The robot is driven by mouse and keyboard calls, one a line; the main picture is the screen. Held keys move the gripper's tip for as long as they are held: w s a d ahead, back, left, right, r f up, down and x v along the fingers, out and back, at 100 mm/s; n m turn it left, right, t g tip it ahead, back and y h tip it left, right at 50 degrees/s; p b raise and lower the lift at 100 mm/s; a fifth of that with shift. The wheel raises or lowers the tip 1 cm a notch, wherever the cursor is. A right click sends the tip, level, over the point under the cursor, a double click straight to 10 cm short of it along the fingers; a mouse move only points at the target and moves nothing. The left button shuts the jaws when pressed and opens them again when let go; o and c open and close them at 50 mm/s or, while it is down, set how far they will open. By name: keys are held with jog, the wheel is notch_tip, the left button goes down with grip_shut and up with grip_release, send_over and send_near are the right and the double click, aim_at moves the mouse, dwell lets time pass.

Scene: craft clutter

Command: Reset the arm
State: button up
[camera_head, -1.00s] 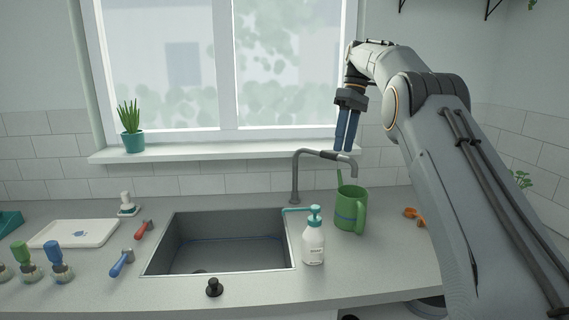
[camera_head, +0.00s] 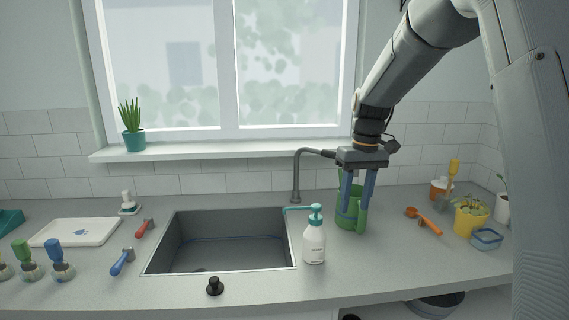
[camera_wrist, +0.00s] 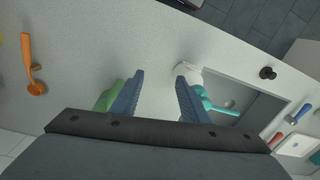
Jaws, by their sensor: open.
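My gripper (camera_head: 359,200) points down with its two blue fingers apart, in front of the green mug (camera_head: 346,214) in the head view. The fingers hide part of the mug, and I cannot tell whether they touch it. In the wrist view my gripper (camera_wrist: 155,95) shows an empty gap between the fingers over bare counter. The green mug (camera_wrist: 108,95) shows just beside the left finger there, partly hidden. My arm comes down from the upper right.
A white soap bottle (camera_head: 314,242) with a teal pump stands left of the mug, beside the sink (camera_head: 164,262). The faucet (camera_head: 297,178) is behind. The front right counter is clear.

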jog(key=s+f+m, duration=0.1)
jog(key=s+f, duration=0.4)
jog(key=s, duration=0.7)
jog(key=s+f+m+t, duration=0.1)
jog(key=s+f, duration=0.5)
jog(key=s, duration=0.6)
jog(key=shift+s+d+m+t+h, duration=0.3)
jog(key=shift+d+m+h, duration=0.1)
jog(key=shift+m, duration=0.3)
jog(key=shift+w, duration=0.1)
